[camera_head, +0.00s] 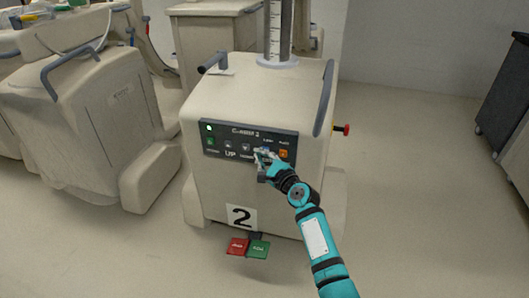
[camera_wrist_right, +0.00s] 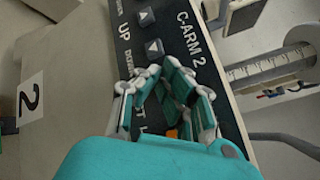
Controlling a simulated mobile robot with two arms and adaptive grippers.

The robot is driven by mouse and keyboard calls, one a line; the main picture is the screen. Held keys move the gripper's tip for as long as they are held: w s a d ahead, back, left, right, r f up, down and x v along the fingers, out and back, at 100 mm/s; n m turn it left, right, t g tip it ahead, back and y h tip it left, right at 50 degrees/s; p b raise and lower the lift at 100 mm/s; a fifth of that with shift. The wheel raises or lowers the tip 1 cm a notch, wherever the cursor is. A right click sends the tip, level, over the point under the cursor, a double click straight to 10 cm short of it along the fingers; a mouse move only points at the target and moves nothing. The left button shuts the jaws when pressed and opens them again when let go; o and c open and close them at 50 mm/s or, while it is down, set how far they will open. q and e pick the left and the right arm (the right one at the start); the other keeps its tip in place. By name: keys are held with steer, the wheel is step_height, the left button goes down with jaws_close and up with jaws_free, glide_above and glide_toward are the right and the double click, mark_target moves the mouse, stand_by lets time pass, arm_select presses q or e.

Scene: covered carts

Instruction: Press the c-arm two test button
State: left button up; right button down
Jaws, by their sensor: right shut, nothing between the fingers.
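The C-arm two unit (camera_head: 255,110) is a beige cart with a "2" plate (camera_head: 241,216) low on its front. Its dark control panel (camera_head: 225,141) carries a lit green light, a green button (camera_head: 210,141), arrow buttons and an orange button (camera_head: 284,154). In the right wrist view the panel (camera_wrist_right: 188,35) shows "C-ARM 2", "UP" and two arrow buttons. My right gripper (camera_head: 263,155) is shut and empty at the panel, right of the arrow buttons.
Red and green pedals (camera_head: 248,248) stick out at the cart's foot. A red knob (camera_head: 346,129) sits on its right side. Another beige cart (camera_head: 90,120) stands at the left, and a dark cabinet (camera_head: 503,90) at the right. The floor at right is clear.

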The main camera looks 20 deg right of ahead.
arm_select(q)
steer(key=shift+s+f, duration=0.1)
steer(key=shift+s, duration=0.2)
arm_select(e)
steer(key=shift+w, duration=0.1)
